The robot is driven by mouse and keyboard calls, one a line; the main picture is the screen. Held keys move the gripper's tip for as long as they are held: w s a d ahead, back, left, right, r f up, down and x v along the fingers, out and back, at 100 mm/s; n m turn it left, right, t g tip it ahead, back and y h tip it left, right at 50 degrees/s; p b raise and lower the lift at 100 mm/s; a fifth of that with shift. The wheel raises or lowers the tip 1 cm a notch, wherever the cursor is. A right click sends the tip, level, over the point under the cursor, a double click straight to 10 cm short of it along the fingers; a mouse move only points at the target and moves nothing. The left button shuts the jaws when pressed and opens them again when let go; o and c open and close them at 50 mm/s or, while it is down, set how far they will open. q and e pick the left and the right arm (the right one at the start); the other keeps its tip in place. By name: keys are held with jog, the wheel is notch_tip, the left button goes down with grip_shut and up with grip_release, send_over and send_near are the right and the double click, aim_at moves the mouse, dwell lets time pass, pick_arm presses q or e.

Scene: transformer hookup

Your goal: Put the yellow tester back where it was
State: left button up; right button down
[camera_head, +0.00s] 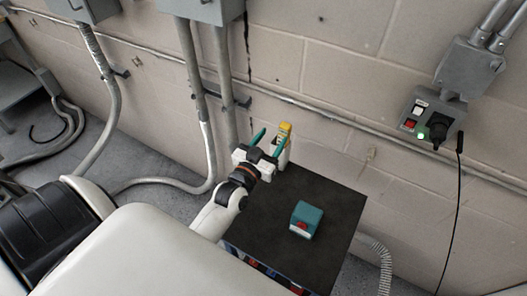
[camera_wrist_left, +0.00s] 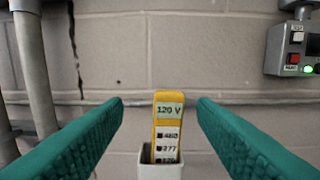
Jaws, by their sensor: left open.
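The yellow tester (camera_head: 284,131) stands upright at the far left corner of the black-topped cabinet. In the left wrist view the tester (camera_wrist_left: 168,125) shows a "120 V" label, and its lower end is inside a white holder (camera_wrist_left: 160,166). My left gripper (camera_head: 264,143) is open, with its teal fingers apart on either side of the tester. In the left wrist view the fingers (camera_wrist_left: 160,118) have clear gaps to the tester on both sides. My right gripper is not in view.
A teal box with a red part (camera_head: 306,220) sits on the black cabinet top (camera_head: 262,225). A grey switch box (camera_head: 432,115) with a green light and a plugged black cable is on the wall at right. Conduits (camera_head: 222,85) run down the wall behind my left arm.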

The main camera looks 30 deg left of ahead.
pick_arm(q)
jog(key=shift+s+d+b, duration=0.1)
jog(key=shift+s+b, duration=0.25)
jog(key=shift+s, duration=1.75)
jog(key=shift+f, duration=0.1)
